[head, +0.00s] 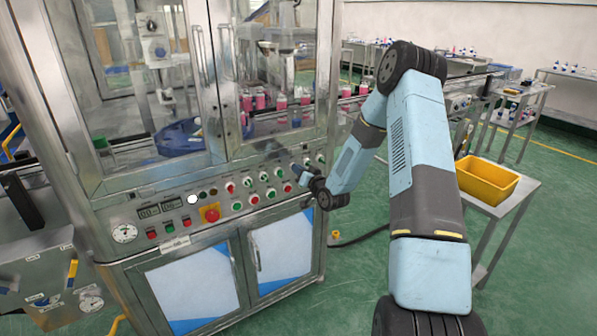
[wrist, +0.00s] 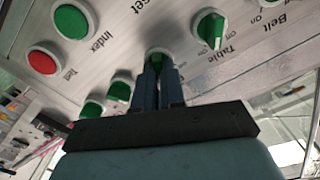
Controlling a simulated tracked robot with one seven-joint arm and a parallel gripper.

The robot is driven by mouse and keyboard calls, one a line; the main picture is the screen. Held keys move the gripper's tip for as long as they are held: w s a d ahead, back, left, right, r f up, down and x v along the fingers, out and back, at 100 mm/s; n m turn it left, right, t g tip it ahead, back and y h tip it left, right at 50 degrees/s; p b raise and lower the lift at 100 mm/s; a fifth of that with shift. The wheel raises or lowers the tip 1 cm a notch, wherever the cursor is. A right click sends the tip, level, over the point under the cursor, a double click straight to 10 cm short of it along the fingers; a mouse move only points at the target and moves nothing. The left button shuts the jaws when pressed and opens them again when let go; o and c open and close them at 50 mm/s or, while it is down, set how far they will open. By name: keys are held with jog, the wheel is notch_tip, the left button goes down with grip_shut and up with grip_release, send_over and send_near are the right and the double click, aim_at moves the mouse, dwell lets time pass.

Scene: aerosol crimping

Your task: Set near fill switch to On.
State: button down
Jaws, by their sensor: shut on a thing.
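The sloped metal control panel (head: 225,192) of the machine carries several buttons and switches. My gripper (head: 297,168) is at the panel's right end in the head view, where its jaws are too small to tell apart. In the wrist view my gripper (wrist: 159,68) has its two dark fingers close together on a green switch knob (wrist: 156,54) with a pale ring. The fingers cover most of this knob, and I can read no label for it, so its setting cannot be told. I cannot make out a label reading near fill.
In the wrist view, the Table switch (wrist: 210,29), a green Index button (wrist: 71,21) and a red button (wrist: 43,61) surround the gripped knob. More green controls (wrist: 119,89) lie close to the fingers. A red emergency button (head: 211,214) is further left. Glass doors (head: 270,70) rise above.

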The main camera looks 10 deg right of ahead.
jog(key=shift+d+f+m, duration=0.1)
jog(key=shift+f+m, duration=0.05)
jog(key=shift+m, duration=0.35)
jog(key=c, duration=1.2)
grip_release()
jog(key=v, duration=1.3)
jog(key=shift+s+d, duration=0.1)
jog(key=shift+s, duration=0.25)
